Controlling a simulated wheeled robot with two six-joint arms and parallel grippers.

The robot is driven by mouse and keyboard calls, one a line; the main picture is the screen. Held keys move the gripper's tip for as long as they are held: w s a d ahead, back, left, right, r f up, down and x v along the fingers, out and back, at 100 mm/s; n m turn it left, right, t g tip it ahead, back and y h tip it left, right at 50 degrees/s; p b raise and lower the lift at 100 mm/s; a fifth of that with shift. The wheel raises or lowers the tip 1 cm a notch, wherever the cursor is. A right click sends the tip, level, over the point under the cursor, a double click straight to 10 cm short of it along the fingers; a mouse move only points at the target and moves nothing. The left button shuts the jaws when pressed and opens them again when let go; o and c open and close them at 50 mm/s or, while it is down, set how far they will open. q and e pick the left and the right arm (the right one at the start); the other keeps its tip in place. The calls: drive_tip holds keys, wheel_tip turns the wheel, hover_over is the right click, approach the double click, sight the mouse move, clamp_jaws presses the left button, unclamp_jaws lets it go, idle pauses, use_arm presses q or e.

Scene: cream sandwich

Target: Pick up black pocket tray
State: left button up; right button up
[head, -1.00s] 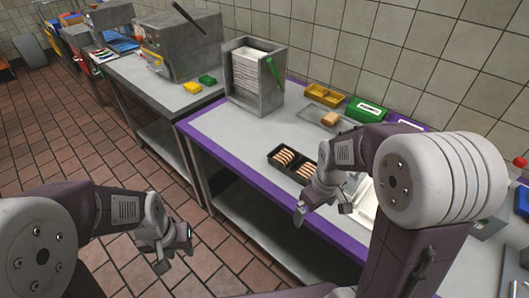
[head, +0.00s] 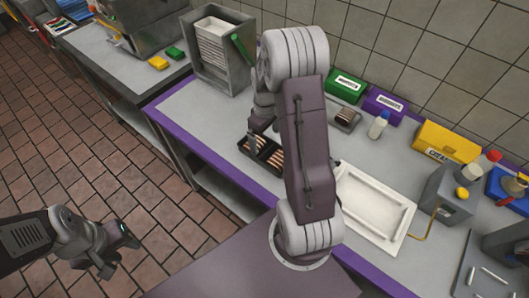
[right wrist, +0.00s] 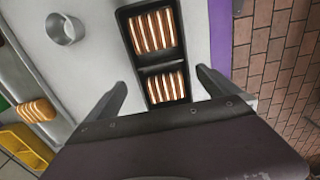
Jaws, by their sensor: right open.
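The black pocket tray (head: 260,153) lies on the counter near its purple front edge, partly behind my right arm. In the right wrist view the tray (right wrist: 158,64) has two pockets, each holding striped brown-and-cream food pieces. My right gripper (head: 258,132) is over the tray's far part in the head view. In the right wrist view my right gripper (right wrist: 162,86) is open, with one finger on either side of the tray's near end and a gap to each side. My left gripper (head: 116,256) is open and empty, over the floor at the lower left.
A white tray (head: 342,195) lies to the right on the counter (head: 190,110). A metal tray rack (head: 235,75) stands at the back left. Green (head: 344,85) and purple (head: 385,103) boxes line the wall. A metal cup (right wrist: 62,32) stands beside the black tray.

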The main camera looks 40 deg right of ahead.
sight(266, 151)
drive_tip(key=shift+w+d+f, duration=0.1)
drive_tip(key=shift+w+f, duration=0.05)
drive_tip(key=shift+f, duration=0.8)
drive_tip(key=f, duration=0.2)
drive_tip(key=s+f, duration=0.1)
drive_tip(key=f, duration=0.1)
drive_tip(key=shift+s+a+p, duration=0.15)
drive_tip(key=shift+a+p, duration=0.05)
drive_tip(key=shift+p, duration=0.1)
drive_tip(key=shift+d+f, duration=0.1)
drive_tip(key=shift+f, duration=0.45)
drive_tip(key=c, duration=1.4)
drive_tip(key=shift+c, duration=0.2)
drive_tip(key=shift+r, duration=0.15)
drive_tip(key=shift+w+r, duration=0.2)
drive_tip(key=shift+r, duration=1.1)
drive_tip(key=s+a+b, duration=0.1)
drive_tip(key=s+a, duration=0.1)
drive_tip(key=a, duration=0.6)
drive_tip(key=s+a+b, duration=0.2)
drive_tip(key=s+a, duration=0.1)
drive_tip(key=a, duration=0.6)
drive_tip(key=shift+a+r+b, duration=0.2)
drive_tip(key=shift+r+b, duration=0.1)
drive_tip(key=shift+r, duration=0.05)
